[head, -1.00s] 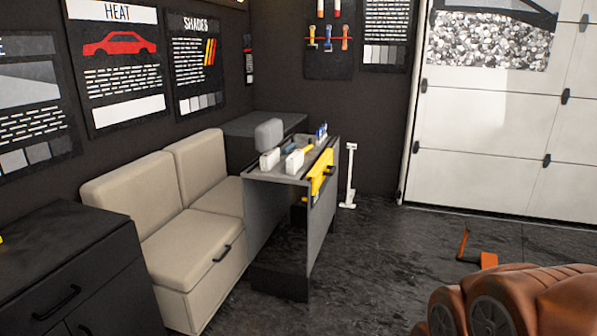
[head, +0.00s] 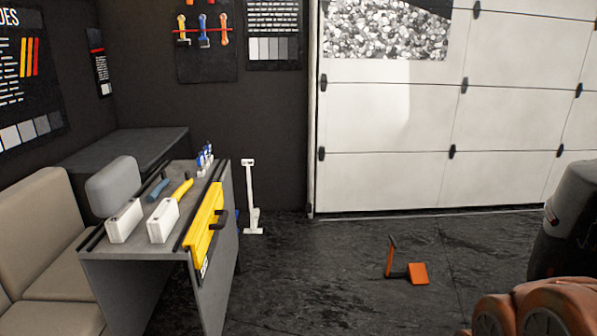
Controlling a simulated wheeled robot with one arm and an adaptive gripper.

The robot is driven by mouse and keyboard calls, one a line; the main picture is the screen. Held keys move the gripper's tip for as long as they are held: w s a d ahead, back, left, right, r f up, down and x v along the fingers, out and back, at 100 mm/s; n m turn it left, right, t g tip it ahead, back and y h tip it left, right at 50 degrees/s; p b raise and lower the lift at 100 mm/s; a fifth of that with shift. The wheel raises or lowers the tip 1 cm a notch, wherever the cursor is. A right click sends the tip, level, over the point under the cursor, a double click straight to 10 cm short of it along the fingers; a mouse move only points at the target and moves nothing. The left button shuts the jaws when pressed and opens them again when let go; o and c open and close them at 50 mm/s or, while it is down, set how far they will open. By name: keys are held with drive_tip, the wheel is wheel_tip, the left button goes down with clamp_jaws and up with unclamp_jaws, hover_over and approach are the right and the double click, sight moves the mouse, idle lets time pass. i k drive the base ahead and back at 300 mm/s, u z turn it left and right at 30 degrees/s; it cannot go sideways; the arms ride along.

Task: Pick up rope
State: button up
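No rope can be made out in the head view. My gripper is not in view. A grey workbench (head: 212,255) stands at the left with several items on top: two white box-shaped items, one of them (head: 124,221) nearer the left, a blue-handled tool (head: 158,190), a yellow-handled tool (head: 182,189) and small blue-and-white bottles (head: 205,158). A yellow case or level (head: 204,229) hangs on the bench's right side.
A beige sofa (head: 35,230) is left of the bench. A white stand (head: 250,200) stands behind it. An orange tool (head: 417,273) lies on the dark floor. Brown rounded objects (head: 545,312) and a dark machine (head: 568,225) are at right.

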sight(182, 189)
drive_tip(key=z, duration=0.05)
drive_tip(key=i, duration=1.75)
drive_tip(key=u, duration=0.7)
drive_tip(key=i, duration=1.05)
drive_tip(key=u, duration=1.7)
drive_tip(key=i, duration=0.65)
drive_tip(key=u, duration=0.45)
